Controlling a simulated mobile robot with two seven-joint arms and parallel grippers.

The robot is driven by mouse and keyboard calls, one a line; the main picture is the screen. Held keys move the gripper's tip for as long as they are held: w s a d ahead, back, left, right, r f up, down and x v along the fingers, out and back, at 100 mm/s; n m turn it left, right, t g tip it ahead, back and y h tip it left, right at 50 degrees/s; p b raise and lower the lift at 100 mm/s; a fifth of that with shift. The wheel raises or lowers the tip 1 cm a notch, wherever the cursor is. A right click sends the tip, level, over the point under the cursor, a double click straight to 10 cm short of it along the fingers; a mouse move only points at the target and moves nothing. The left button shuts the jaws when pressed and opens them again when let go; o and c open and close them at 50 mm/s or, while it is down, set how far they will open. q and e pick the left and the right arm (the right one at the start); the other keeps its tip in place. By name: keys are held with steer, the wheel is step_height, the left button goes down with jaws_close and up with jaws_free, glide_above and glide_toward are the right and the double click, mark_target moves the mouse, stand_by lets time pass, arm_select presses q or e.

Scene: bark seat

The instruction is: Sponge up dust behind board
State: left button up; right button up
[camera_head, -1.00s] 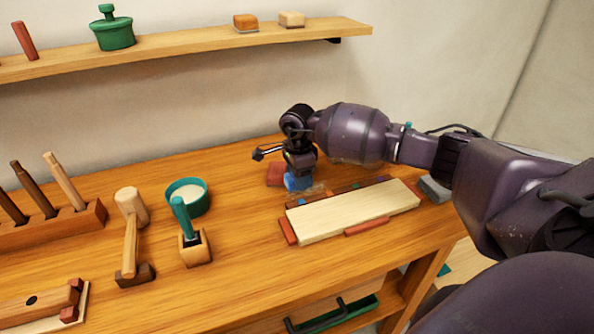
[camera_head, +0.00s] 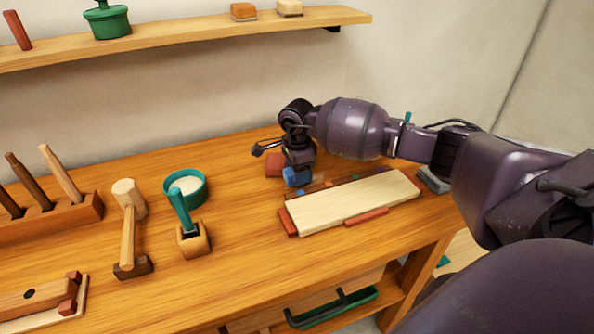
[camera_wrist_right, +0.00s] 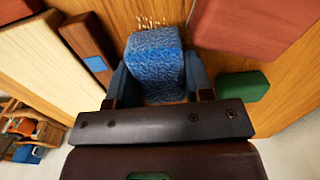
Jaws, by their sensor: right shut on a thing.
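My right gripper (camera_head: 297,170) is shut on a blue sponge (camera_head: 297,178), low over the bench behind the left end of the pale board (camera_head: 350,202). The sponge fills the jaws in the right wrist view (camera_wrist_right: 155,60). Pale dust specks (camera_wrist_right: 150,21) lie on the wood just beyond the sponge in that view. The board shows at the left there (camera_wrist_right: 35,65), with a dark brown strip (camera_wrist_right: 88,45) bearing a blue square beside it. I cannot tell whether the sponge touches the bench. My left gripper is not in view.
A red block (camera_head: 274,164) stands close left of the gripper, large in the wrist view (camera_wrist_right: 245,25). A green piece (camera_wrist_right: 243,87) lies near the jaws. A teal bowl (camera_head: 186,188), mallet (camera_head: 128,225) and grey block (camera_head: 435,180) stand on the bench.

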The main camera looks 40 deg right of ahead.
mark_target(314, 178)
steer(key=shift+f, duration=0.5)
steer(key=shift+d, duration=0.15)
steer(key=shift+s+d+r+b, duration=0.1)
steer(key=shift+s+d+b, duration=0.15)
steer(key=shift+d, duration=0.9)
steer(key=shift+s+d+b, duration=0.1)
steer(key=shift+s+d, duration=0.25)
steer(key=shift+d, duration=0.8)
steer(key=shift+a, duration=0.15)
steer(key=shift+w+a, duration=0.2)
steer(key=shift+a, duration=0.55)
steer(key=shift+w+a, duration=0.2)
steer(key=shift+a, duration=0.6)
steer(key=shift+w+a, duration=0.2)
steer(key=shift+a, duration=0.55)
steer(key=shift+d, duration=0.1)
